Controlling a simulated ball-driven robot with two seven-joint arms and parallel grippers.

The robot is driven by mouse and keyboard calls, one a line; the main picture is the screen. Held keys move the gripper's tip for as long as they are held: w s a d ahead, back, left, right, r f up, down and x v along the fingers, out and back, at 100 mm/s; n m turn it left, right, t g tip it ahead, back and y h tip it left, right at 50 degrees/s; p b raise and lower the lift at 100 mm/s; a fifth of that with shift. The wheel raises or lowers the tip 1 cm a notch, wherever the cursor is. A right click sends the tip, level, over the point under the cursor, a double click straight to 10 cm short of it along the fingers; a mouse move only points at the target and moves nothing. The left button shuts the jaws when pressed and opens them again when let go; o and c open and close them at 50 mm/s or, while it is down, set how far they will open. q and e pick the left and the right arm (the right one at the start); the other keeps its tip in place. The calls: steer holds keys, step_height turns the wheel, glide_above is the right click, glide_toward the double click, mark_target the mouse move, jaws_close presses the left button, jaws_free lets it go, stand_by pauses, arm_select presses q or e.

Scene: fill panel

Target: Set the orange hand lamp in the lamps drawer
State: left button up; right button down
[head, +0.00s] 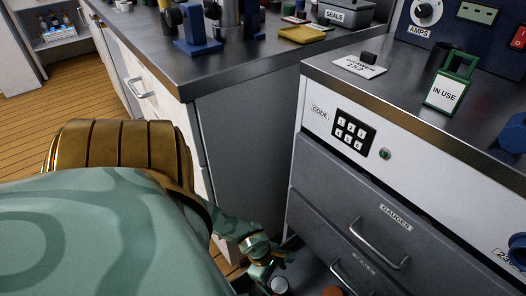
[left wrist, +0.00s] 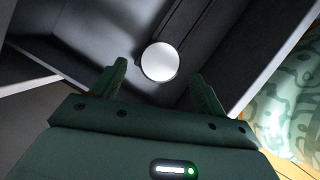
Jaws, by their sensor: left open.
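My left gripper (head: 268,270) reaches down into an open drawer at the bottom of the head view. In the left wrist view the left gripper (left wrist: 158,72) is open, with its two fingers apart. A round white disc (left wrist: 159,62) shows between and beyond the fingertips, inside the dark drawer (left wrist: 85,55). A pale round top (head: 279,285) shows beside the gripper in the head view. A small reddish-brown thing (head: 332,291) is at the lower edge, partly cut off. I cannot tell whether either is the orange hand lamp. The drawer's label is not readable.
A closed drawer labelled GAUGES (head: 395,217) with a bar handle is above the open one. The cabinet has a keypad (head: 352,134). An IN USE sign (head: 445,94) stands on its top. A grey bench (head: 225,65) with tools stands at the left.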

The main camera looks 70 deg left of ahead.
arm_select(q)
steer(key=p+v, duration=0.2)
steer(key=v, duration=0.2)
steer(key=w+d+r+n+t+h, duration=0.1)
steer(key=w+d+r+n+t, duration=0.25)
steer(key=d+r+n, duration=0.35)
steer(key=w+d+r+n+t+h, duration=0.2)
steer(key=w+d+r+n+t, duration=0.1)
steer(key=d+r+n+t, duration=0.4)
steer(key=s+a+f+n+g+y, duration=0.4)
steer(key=s+a+f+n+y, duration=0.3)
steer(key=n, duration=0.7)
steer(key=s+f+n+g, duration=0.5)
steer(key=s+f, duration=0.1)
steer(key=s, duration=0.7)
steer(key=s+f+n+g+y, duration=0.1)
steer(key=s+f+n+g, duration=0.4)
steer(key=s, duration=0.8)
steer(key=shift+a+f+n, duration=0.2)
steer(key=shift+f+n, duration=0.2)
steer(key=shift+n, duration=0.1)
arm_select(e)
steer(key=s+f+m+g+y, duration=0.1)
steer(key=s+f, duration=0.5)
steer(key=s, duration=0.2)
steer(key=shift+s+a+f, duration=0.2)
steer(key=shift+s+f, duration=0.1)
arm_select(q)
steer(key=shift+s, duration=0.15)
